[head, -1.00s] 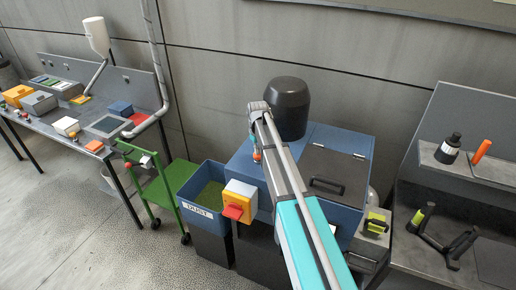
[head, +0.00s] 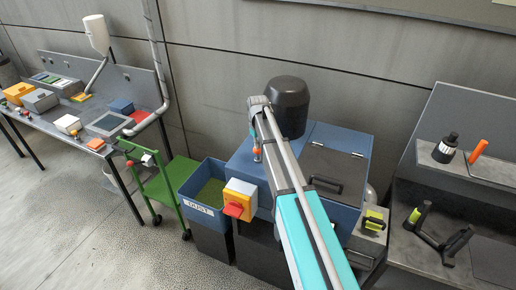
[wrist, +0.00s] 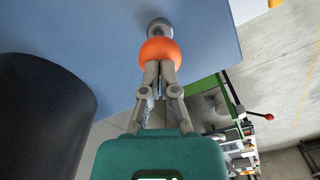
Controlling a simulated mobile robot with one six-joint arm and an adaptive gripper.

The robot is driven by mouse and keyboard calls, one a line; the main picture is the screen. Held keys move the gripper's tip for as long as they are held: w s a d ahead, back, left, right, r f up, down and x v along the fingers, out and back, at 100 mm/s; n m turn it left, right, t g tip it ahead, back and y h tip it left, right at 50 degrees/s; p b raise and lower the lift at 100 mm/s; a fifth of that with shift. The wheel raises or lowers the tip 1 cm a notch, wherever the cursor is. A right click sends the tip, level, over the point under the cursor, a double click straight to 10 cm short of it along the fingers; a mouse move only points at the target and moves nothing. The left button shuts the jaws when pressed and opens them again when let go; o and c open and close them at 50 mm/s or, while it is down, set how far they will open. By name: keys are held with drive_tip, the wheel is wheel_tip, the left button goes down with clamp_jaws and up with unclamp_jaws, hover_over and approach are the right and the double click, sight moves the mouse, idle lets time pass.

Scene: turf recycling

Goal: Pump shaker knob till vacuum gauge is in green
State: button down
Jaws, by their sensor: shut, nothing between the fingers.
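In the wrist view, an orange rounded knob (wrist: 160,51) with a grey ball end (wrist: 159,28) stands at the blue machine top (wrist: 200,25). My gripper (wrist: 160,66) is shut, its fingertips together right at the near side of the orange part. They overlap it in the picture; I cannot tell whether they touch it. In the head view, a small bit of orange (head: 257,153) shows below my arm's end, above the blue machine (head: 245,165); my gripper is mostly hidden there. I cannot make out a vacuum gauge in either view.
A black drum (head: 286,108) stands on the machine behind my arm; it also fills the left of the wrist view (wrist: 40,115). A yellow box with a red switch (head: 238,200) is on the machine's front. A blue dust bin (head: 203,208) and green cart (head: 165,185) stand left.

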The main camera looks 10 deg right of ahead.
sight(258, 150)
drive_tip(key=shift+f+b, duration=1.25)
drive_tip(key=shift+f, duration=0.4)
drive_tip(key=shift+r+p, duration=1.5)
drive_tip(key=shift+r, duration=0.25)
wheel_tip(258, 150, up, 7)
drive_tip(key=p, duration=0.7)
drive_tip(key=shift+f, duration=0.1)
